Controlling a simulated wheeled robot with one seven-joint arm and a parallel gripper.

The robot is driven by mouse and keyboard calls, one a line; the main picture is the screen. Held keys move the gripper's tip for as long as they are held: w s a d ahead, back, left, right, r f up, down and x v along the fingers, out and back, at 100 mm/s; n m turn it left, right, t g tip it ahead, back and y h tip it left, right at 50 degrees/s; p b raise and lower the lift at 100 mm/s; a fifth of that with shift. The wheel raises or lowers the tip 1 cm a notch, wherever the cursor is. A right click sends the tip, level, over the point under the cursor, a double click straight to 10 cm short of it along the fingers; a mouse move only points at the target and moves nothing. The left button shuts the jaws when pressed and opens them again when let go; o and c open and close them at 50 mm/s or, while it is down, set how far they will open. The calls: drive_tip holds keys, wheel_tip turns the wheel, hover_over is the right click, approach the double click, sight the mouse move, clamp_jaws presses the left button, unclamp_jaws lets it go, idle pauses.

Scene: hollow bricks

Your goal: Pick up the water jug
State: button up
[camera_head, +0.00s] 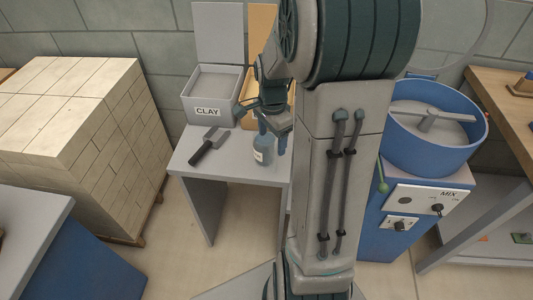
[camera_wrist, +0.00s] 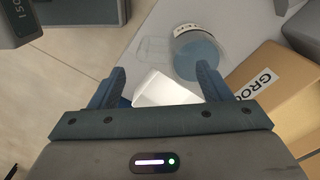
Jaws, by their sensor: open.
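The water jug appears to be the blue, labelled, bottle-like vessel (camera_head: 264,150) standing upright near the front edge of the grey table. In the wrist view its round, bluish body (camera_wrist: 197,54) lies just beyond the right fingertip, with a label on its far side. A faint clear outline beside it may be its handle; I cannot tell. My gripper (camera_wrist: 160,82) is open, with a white angular thing (camera_wrist: 167,92) visible between and below the fingers. In the head view my gripper (camera_head: 270,122) is close above and behind the jug, and my arm hides part of the table.
On the grey table (camera_head: 230,160) are a grey CLAY box (camera_head: 212,97) and a dark-handled trowel (camera_head: 208,145). A brown cardboard box (camera_wrist: 285,95) with a partly cut-off label is near the jug. A blue mixer (camera_head: 425,135) stands right, stacked pale bricks (camera_head: 70,110) left.

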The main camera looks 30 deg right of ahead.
sight(272, 149)
wheel_tip(272, 149, down, 4)
drive_tip(key=shift+r, duration=0.1)
drive_tip(key=shift+s+a+f+b, duration=0.1)
drive_tip(key=shift+s+f+b, duration=0.05)
drive_tip(key=shift+f, duration=1.25)
drive_tip(key=shift+s+a+f+b, duration=0.1)
drive_tip(key=shift+s+f+b, duration=0.05)
drive_tip(key=shift+f, duration=1.25)
drive_tip(key=c, duration=1.4)
